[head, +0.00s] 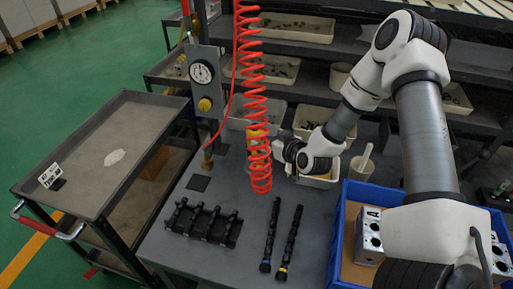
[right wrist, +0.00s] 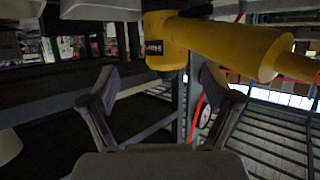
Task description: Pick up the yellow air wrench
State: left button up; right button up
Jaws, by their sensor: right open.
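The yellow air wrench (head: 257,148) hangs above the workbench at the lower end of a red coiled hose (head: 252,95), which partly covers it in the head view. In the right wrist view the wrench (right wrist: 225,45) is large. It runs from the upper middle to the right edge, with a dark label on its body. My right gripper (head: 278,149) is just right of the wrench. Its two fingers (right wrist: 157,75) are spread and empty, and the wrench shows beyond and above their tips. I cannot tell whether they touch it. My left gripper is out of view.
The bench holds a dark rack of parts (head: 203,222), two black rods (head: 288,240) and a blue crate (head: 338,235) with metal valve blocks (head: 370,238). A gauge post (head: 203,85) stands left of the hose. A grey cart (head: 105,150) stands at left, with shelves of bins behind.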

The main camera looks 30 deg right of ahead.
aim_at(259, 136)
jog(key=x, duration=0.2)
jog(key=a+p+x, duration=0.1)
jog(key=x, duration=0.2)
jog(key=shift+w+a+r, duration=0.1)
jog(key=shift+r, duration=0.05)
jog(key=shift+w, duration=0.3)
jog(key=shift+w+d+f, duration=0.15)
jog(key=shift+d+f, duration=0.1)
jog(key=shift+f, duration=0.15)
jog(key=shift+a+r, duration=0.1)
jog(key=shift+r, duration=0.05)
jog(key=c, duration=1.6)
jog(key=shift+c, duration=0.2)
jog(key=shift+r, duration=0.1)
